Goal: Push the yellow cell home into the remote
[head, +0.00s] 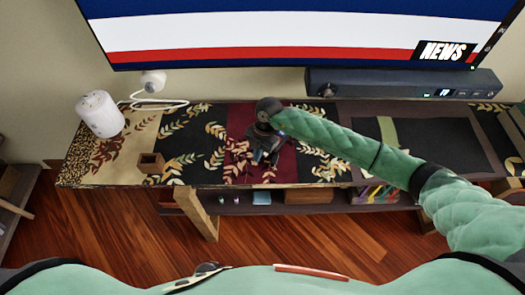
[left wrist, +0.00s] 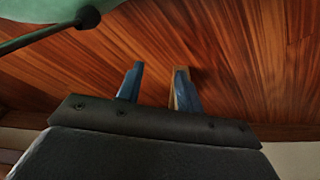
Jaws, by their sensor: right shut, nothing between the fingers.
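My right gripper (head: 262,160) reaches in from the right in the head view. It is shut with nothing visible in it, low over the dark red band of the patterned runner (head: 205,150) on the long cabinet. I cannot make out the remote or the yellow cell in either view. The gripper and wrist hide the part of the runner beneath them. My left gripper (left wrist: 159,72) shows only in the left wrist view. Its two blue fingers are apart and empty, with wooden floor behind them.
A small brown wooden box (head: 150,162) and a white cylinder (head: 100,114) stand on the left of the cabinet. A soundbar (head: 405,86) lies along the back under the television (head: 300,32). The lower shelf holds a basket (head: 305,195) and books (head: 376,194).

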